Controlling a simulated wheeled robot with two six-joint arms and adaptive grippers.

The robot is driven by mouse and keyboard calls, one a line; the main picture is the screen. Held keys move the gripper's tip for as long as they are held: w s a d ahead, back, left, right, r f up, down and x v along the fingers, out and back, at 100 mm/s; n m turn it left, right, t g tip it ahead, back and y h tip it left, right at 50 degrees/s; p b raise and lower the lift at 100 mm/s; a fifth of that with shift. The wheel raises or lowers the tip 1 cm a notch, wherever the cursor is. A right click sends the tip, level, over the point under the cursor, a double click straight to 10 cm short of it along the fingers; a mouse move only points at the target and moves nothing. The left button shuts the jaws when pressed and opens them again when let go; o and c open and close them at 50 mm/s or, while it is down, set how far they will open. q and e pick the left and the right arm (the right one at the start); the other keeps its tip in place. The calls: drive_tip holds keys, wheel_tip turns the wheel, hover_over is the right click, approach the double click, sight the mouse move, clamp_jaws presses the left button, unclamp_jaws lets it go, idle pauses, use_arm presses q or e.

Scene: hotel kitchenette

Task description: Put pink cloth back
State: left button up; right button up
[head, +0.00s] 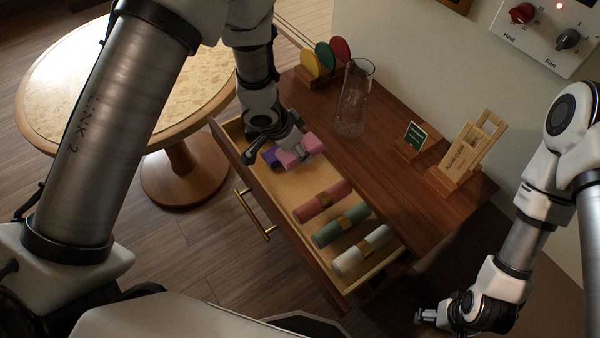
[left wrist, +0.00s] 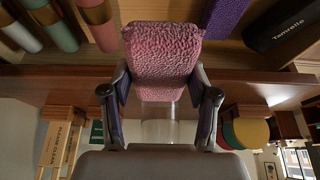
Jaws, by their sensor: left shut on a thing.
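A pink cloth (head: 299,150) is held in my left gripper (head: 290,153) over the far end of the open drawer (head: 293,190). The left wrist view shows the pink cloth (left wrist: 162,55) as a textured bundle between the two fingers of my left gripper (left wrist: 160,88). Whether it touches the drawer floor I cannot tell. A purple cloth (head: 270,157) lies close to it. Rolled rose (head: 322,201), green (head: 341,225) and white (head: 362,252) cloths with gold bands lie in the nearer part. My right gripper (head: 427,316) is at the lower right, away from the drawer; its opening is unclear.
On the wooden cabinet top (head: 385,185) stand a glass carafe (head: 354,100), a rack of coloured discs (head: 325,58), a small green sign (head: 415,137) and a wooden card holder (head: 465,152). A round table (head: 60,75) is left. A dark box (left wrist: 285,25) lies beyond the purple cloth.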

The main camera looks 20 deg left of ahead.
use_arm(q)
drive_tip(key=b, duration=0.1)
hover_over(303, 177)
drive_tip(key=s, duration=0.1)
drive_tip(key=f, duration=0.8)
drive_tip(key=shift+a, duration=0.3)
drive_tip(key=shift+w+f, duration=0.1)
drive_tip(key=shift+f, duration=0.1)
drive_tip(key=shift+a+f, duration=0.1)
drive_tip(key=shift+f, duration=0.05)
drive_tip(key=shift+s+f+b, duration=0.2)
drive_tip(key=shift+f+b, duration=0.05)
drive_tip(key=shift+f, duration=0.4)
drive_tip(key=shift+s+f+b, duration=0.15)
drive_tip(key=shift+f+b, duration=0.05)
drive_tip(key=shift+f, duration=0.4)
drive_tip(key=shift+w+f, duration=0.15)
drive_tip(key=shift+f, duration=0.2)
drive_tip(key=shift+w+f, duration=0.1)
drive_tip(key=shift+w, duration=0.05)
use_arm(e)
drive_tip(key=f, duration=0.3)
drive_tip(key=shift+w+f, duration=0.2)
drive_tip(key=shift+w, duration=0.1)
use_arm(q)
drive_tip(key=o, duration=1.1)
drive_tip(key=shift+f, duration=0.1)
use_arm(e)
drive_tip(key=shift+d, duration=0.1)
